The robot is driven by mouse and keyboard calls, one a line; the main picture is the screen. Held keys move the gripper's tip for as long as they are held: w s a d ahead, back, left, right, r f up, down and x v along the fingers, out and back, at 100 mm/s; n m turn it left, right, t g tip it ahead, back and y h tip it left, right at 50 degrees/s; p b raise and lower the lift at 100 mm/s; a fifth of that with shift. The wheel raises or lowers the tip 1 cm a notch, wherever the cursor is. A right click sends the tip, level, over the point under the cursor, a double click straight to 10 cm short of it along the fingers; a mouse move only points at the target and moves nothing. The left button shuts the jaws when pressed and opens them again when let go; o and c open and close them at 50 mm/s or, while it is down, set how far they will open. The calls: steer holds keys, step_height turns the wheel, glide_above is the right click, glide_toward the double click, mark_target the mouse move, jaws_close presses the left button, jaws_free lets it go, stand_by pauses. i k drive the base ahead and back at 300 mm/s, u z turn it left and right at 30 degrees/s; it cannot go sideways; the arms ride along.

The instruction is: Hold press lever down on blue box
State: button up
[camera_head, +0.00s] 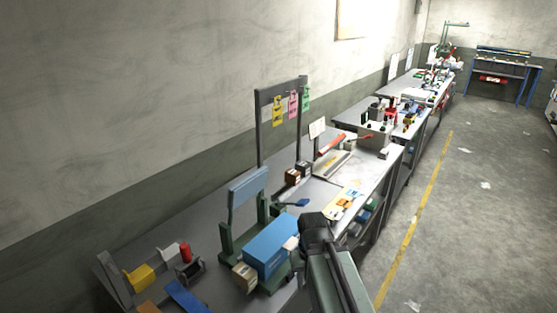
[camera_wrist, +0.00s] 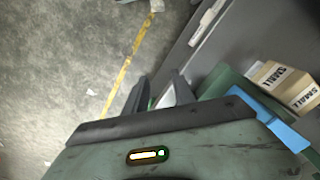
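The blue box (camera_head: 272,247) sits on the green base of a press on the near bench. A blue-grey panel (camera_head: 247,190) stands raised between the press's green posts; I cannot tell whether it is the lever. In the head view my arm hides the fingers, right of the box. A blue surface (camera_wrist: 270,120), probably the box, lies right of the gripper in the wrist view.
A small carton (camera_head: 244,277) stands in front of the blue box and shows in the wrist view (camera_wrist: 285,86). Yellow and red items (camera_head: 142,277) lie at the left. A tag frame (camera_head: 259,125) stands behind. The floor right of the bench (camera_head: 480,220) is mostly clear.

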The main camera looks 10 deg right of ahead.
mark_target(302, 202)
steer(key=u, duration=3)
steer(key=k, duration=1.9)
steer(key=z, duration=0.95)
steer(key=i, duration=1)
steer(key=u, duration=0.1)
